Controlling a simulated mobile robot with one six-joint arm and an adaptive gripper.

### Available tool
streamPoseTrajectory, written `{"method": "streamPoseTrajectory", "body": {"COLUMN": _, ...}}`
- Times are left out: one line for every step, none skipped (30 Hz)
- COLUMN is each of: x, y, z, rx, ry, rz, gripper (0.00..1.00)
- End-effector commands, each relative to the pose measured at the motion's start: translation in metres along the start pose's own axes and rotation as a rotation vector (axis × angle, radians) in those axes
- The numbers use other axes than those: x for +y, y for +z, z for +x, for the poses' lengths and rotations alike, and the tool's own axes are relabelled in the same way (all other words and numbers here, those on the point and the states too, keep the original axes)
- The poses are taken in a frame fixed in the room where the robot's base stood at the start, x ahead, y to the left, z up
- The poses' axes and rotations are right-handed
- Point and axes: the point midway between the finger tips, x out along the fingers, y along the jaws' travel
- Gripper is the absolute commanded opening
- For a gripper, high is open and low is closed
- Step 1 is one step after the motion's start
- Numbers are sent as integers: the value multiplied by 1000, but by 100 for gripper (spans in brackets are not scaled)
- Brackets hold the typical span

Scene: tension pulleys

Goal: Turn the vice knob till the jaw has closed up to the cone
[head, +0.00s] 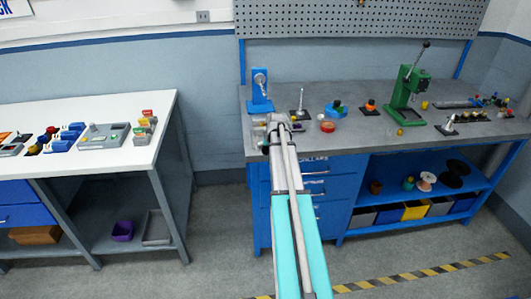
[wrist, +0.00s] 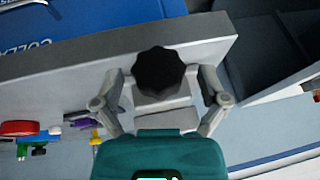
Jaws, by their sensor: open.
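In the wrist view a black, lobed knob (wrist: 160,72) sits between the two fingers of my gripper (wrist: 163,80). The fingers are apart, one on each side, with a visible gap to the knob. In the head view my gripper (head: 270,133) is at the front left edge of the grey bench, by the small grey vice (head: 259,122). My arm covers much of the vice there. I cannot make out the jaw, the cone or the gap between them in either view.
On the grey bench (head: 355,145), a blue stand (head: 260,92) is behind the vice, and a thin upright rod on a base (head: 301,102) is to its right. A red bowl (head: 327,126) and a green press (head: 407,88) stand farther right. A white table (head: 85,125) is at left, across a gap.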

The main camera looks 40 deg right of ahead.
Motion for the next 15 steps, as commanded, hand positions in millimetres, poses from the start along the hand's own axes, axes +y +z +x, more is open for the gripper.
{"method": "streamPoseTrajectory", "body": {"x": 0, "y": 0, "z": 1, "rx": 0, "ry": 0, "rz": 0, "gripper": 93}}
{"method": "streamPoseTrajectory", "body": {"x": 0, "y": 0, "z": 1, "rx": 0, "ry": 0, "rz": 0, "gripper": 93}}
{"method": "streamPoseTrajectory", "body": {"x": 0, "y": 0, "z": 1, "rx": 0, "ry": 0, "rz": 0, "gripper": 93}}
{"method": "streamPoseTrajectory", "body": {"x": 0, "y": 0, "z": 1, "rx": 0, "ry": 0, "rz": 0, "gripper": 93}}
{"method": "streamPoseTrajectory", "body": {"x": 0, "y": 0, "z": 1, "rx": 0, "ry": 0, "rz": 0, "gripper": 93}}
{"method": "streamPoseTrajectory", "body": {"x": 0, "y": 0, "z": 1, "rx": 0, "ry": 0, "rz": 0, "gripper": 93}}
{"method": "streamPoseTrajectory", "body": {"x": 0, "y": 0, "z": 1, "rx": 0, "ry": 0, "rz": 0, "gripper": 93}}
{"method": "streamPoseTrajectory", "body": {"x": 0, "y": 0, "z": 1, "rx": 0, "ry": 0, "rz": 0, "gripper": 93}}
{"method": "streamPoseTrajectory", "body": {"x": 0, "y": 0, "z": 1, "rx": 0, "ry": 0, "rz": 0, "gripper": 93}}
{"method": "streamPoseTrajectory", "body": {"x": 0, "y": 0, "z": 1, "rx": 0, "ry": 0, "rz": 0, "gripper": 93}}
{"method": "streamPoseTrajectory", "body": {"x": 0, "y": 0, "z": 1, "rx": 0, "ry": 0, "rz": 0, "gripper": 89}}
{"method": "streamPoseTrajectory", "body": {"x": 0, "y": 0, "z": 1, "rx": 0, "ry": 0, "rz": 0, "gripper": 82}}
{"method": "streamPoseTrajectory", "body": {"x": 0, "y": 0, "z": 1, "rx": 0, "ry": 0, "rz": 0, "gripper": 76}}
{"method": "streamPoseTrajectory", "body": {"x": 0, "y": 0, "z": 1, "rx": 0, "ry": 0, "rz": 0, "gripper": 71}}
{"method": "streamPoseTrajectory", "body": {"x": 0, "y": 0, "z": 1, "rx": 0, "ry": 0, "rz": 0, "gripper": 63}}
